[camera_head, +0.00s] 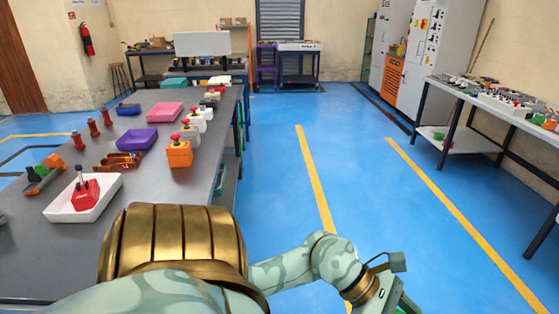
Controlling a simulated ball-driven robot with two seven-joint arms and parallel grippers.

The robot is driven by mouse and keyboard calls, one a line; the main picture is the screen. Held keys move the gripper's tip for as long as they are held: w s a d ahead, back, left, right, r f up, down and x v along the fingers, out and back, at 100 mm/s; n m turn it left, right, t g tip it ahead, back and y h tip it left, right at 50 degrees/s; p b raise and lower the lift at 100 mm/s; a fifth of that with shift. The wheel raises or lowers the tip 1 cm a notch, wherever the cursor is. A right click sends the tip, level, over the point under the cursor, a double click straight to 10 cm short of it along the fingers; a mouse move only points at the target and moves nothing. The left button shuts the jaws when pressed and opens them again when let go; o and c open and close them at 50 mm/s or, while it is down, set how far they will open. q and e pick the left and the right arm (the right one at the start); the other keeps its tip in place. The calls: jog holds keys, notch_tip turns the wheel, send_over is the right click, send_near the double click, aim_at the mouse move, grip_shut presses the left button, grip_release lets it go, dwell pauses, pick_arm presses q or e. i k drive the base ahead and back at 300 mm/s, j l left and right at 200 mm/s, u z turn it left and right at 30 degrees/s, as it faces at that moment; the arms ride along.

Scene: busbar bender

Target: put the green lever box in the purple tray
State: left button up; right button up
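The purple tray (137,139) sits on the grey table at the left and looks empty. No box that I can make out clearly as the green lever box shows on this table. My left arm comes in from the lower left and reaches right, over the blue floor. My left gripper (404,303) is at the bottom edge, well right of the table. Green surfaces show there, but the fingers are cut off, and I cannot tell whether it holds anything. My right gripper is out of view.
A white tray (107,201) holds a red lever box (85,193). An orange box (179,153) with a red knob stands near the table's right edge. A pink tray (164,109) lies farther back. A table with small parts (497,99) stands at the right. The floor between is clear.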

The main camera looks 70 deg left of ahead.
aim_at(138, 139)
jog(key=i+j+u, duration=0.15)
jog(key=i+u, duration=0.5)
jog(key=u, duration=0.2)
jog(key=i+u, duration=0.4)
jog(key=i+l+u, duration=0.15)
jog(key=u, duration=0.3)
jog(key=i+l, duration=0.05)
jog(key=i, duration=0.05)
